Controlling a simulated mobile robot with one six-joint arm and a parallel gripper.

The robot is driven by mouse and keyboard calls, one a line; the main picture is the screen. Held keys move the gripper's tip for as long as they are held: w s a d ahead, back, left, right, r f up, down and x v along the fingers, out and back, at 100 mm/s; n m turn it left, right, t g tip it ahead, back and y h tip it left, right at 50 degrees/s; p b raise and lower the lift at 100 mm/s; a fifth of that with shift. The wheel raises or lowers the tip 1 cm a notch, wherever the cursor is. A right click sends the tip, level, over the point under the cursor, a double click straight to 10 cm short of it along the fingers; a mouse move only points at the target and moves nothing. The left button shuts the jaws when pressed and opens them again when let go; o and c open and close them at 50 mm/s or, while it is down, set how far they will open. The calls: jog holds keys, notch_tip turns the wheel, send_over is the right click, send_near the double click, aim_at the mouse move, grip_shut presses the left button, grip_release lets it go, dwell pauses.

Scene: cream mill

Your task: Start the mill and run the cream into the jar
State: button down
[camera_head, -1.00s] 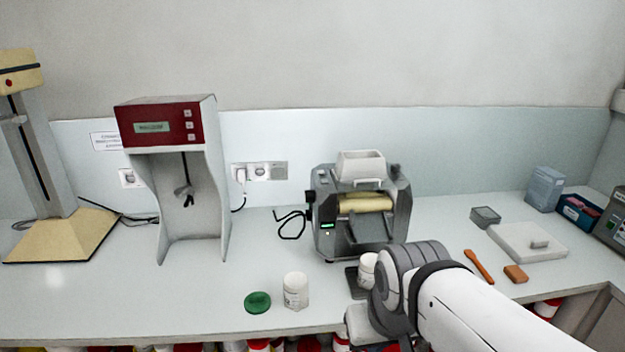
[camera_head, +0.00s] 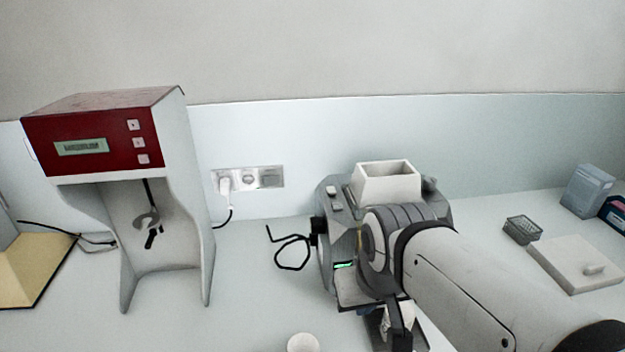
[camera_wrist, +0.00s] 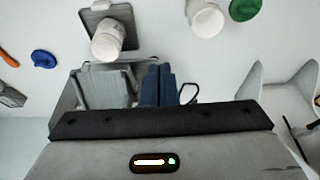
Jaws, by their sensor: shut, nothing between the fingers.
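The mill (camera_head: 327,240) is a grey machine with a white hopper (camera_head: 386,184) on top and a lit green display (camera_head: 344,265) low on its front left. My arm hides its rollers. In the wrist view, a white jar (camera_wrist: 106,42) stands on a dark plate (camera_wrist: 128,16) in front of the mill (camera_wrist: 70,98). My gripper (camera_wrist: 166,68) has blue fingers, shut and empty, beside the mill in that view; whether they touch it I cannot tell. In the head view my arm mostly hides the fingers.
A second white jar (camera_head: 303,343) stands on the front bench, beside a green lid (camera_wrist: 243,9) in the wrist view. A red-topped machine (camera_head: 95,135) stands left. A black cable (camera_head: 291,262) lies beside the mill. A white flat device (camera_head: 577,263) sits right.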

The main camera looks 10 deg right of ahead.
jog(key=shift+w+d+r, duration=0.1)
notch_tip(320, 180, up, 14)
jog(key=m+t+h+p, duration=0.1)
jog(key=t+h+p, duration=0.25)
jog(key=h, duration=0.35)
send_over(334, 208)
jog(key=shift+r+g+p, duration=0.15)
jog(key=shift+g+p, duration=0.15)
jog(key=shift+g, duration=0.15)
notch_tip(334, 208, down, 8)
jog(key=b, duration=0.4)
jog(key=shift+r, duration=0.15)
jog(key=shift+f+b, duration=0.6)
jog(key=shift+b, duration=0.15)
